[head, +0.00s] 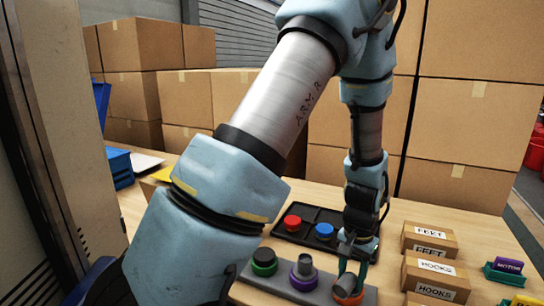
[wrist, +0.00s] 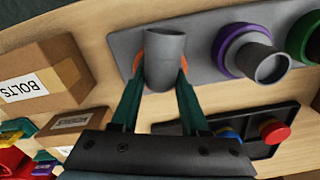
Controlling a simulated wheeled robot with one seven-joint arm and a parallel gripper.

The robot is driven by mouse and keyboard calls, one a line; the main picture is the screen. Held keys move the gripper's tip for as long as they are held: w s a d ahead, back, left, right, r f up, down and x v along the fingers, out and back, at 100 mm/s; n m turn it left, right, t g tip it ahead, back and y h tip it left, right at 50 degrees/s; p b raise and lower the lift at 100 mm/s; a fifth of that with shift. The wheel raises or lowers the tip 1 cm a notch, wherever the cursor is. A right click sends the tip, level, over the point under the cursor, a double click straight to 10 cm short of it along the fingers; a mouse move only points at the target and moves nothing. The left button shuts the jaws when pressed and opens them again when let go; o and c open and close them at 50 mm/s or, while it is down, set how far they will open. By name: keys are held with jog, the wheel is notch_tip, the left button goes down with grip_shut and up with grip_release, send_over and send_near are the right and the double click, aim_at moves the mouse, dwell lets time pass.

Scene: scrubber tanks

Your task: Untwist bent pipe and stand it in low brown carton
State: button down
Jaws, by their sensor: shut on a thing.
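My gripper (head: 351,272) points down and is shut on a short grey pipe (head: 347,284) in an orange collar on the grey strip (head: 276,285). In the wrist view, the green fingers of my gripper (wrist: 161,80) lie on either side of this pipe (wrist: 165,58), with the orange collar showing behind. The pipe appears seated in the strip; its bend is hard to make out. Brown cartons labelled FEET (head: 427,241) and HOOKS (head: 432,280) stand right of my gripper; which is the low one I cannot tell.
Behind, a black tray (head: 277,230) holds a red cap (head: 292,222) and a blue cap (head: 323,230). A BOLTS carton (wrist: 40,85) shows in the wrist view.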

jog(key=shift+s+a+f, duration=0.15)
jog(key=shift+a+f, duration=0.05)
jog(key=shift+f, duration=0.1)
jog(key=shift+n, duration=0.7)
jog(key=shift+p, duration=0.4)
jog(key=shift+n, duration=0.7)
jog(key=shift+p, duration=0.35)
